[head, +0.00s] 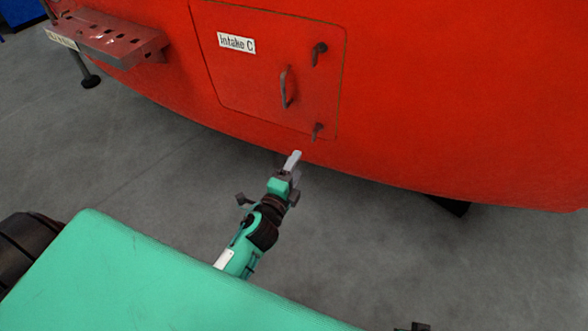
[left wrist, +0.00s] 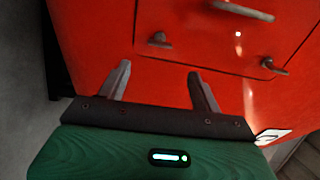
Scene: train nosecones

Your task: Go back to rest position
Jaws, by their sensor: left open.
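My left gripper (head: 292,162) is in front of the lower edge of the red nosecone (head: 440,110), below the hatch labelled "Intake C" (head: 265,75). The hatch lies flush and looks closed, with a handle (head: 288,88) and two dark latches (head: 318,52) on its right side. In the left wrist view the two fingers of my left gripper (left wrist: 160,85) stand apart with nothing between them. Two latches (left wrist: 158,40) and the handle (left wrist: 243,11) show beyond the fingers, apart from them. My right gripper is not clearly in view.
A red perforated step (head: 110,40) juts from the nosecone at the upper left, with a dark support foot (head: 91,82) below. The grey floor (head: 450,260) is clear between me and the nosecone. A blue object (head: 20,10) is at the far left corner.

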